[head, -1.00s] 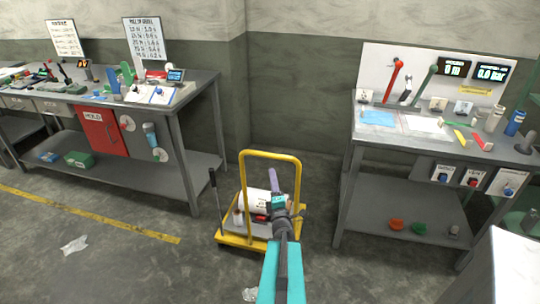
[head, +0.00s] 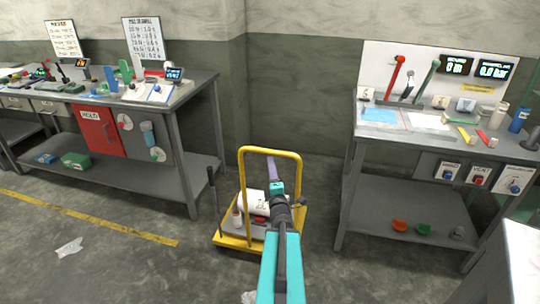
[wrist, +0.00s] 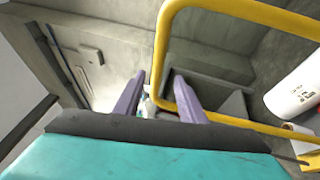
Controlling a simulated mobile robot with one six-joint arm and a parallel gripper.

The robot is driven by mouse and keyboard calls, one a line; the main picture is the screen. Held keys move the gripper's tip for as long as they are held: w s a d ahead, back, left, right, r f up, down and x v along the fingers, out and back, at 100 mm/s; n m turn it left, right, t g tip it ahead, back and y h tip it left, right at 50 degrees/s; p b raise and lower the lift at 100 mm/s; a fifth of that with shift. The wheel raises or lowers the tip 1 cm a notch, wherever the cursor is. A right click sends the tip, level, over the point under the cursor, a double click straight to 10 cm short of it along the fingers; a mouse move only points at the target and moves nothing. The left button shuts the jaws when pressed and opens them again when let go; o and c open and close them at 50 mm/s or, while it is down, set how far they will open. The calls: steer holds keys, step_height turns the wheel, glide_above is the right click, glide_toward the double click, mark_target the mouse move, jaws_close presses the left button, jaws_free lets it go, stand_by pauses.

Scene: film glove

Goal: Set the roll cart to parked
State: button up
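The roll cart is a yellow platform cart (head: 232,243) with an upright yellow hoop handle (head: 243,172), standing on the floor between the two benches. A white roll (head: 250,203) lies on its deck; the roll also shows at the right of the wrist view (wrist: 296,93). A dark lever (head: 213,190) with a black knob stands at the cart's left side. My gripper (wrist: 160,98) is open, its two purple fingers apart with nothing seen held between them. In the wrist view the yellow handle tube passes beyond the fingers. Whether a finger touches it, I cannot tell.
A grey bench (head: 178,92) with a red HOLD door (head: 98,130) stands at left. Another bench (head: 345,150) with levers and displays stands at right. A white-topped block (head: 515,260) is at lower right.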

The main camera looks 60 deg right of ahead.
mark_target(268, 152)
steer(key=shift+p+x, duration=0.5)
steer(key=shift+x, duration=4.2)
steer(key=shift+r, duration=0.2)
steer(key=shift+c, duration=0.2)
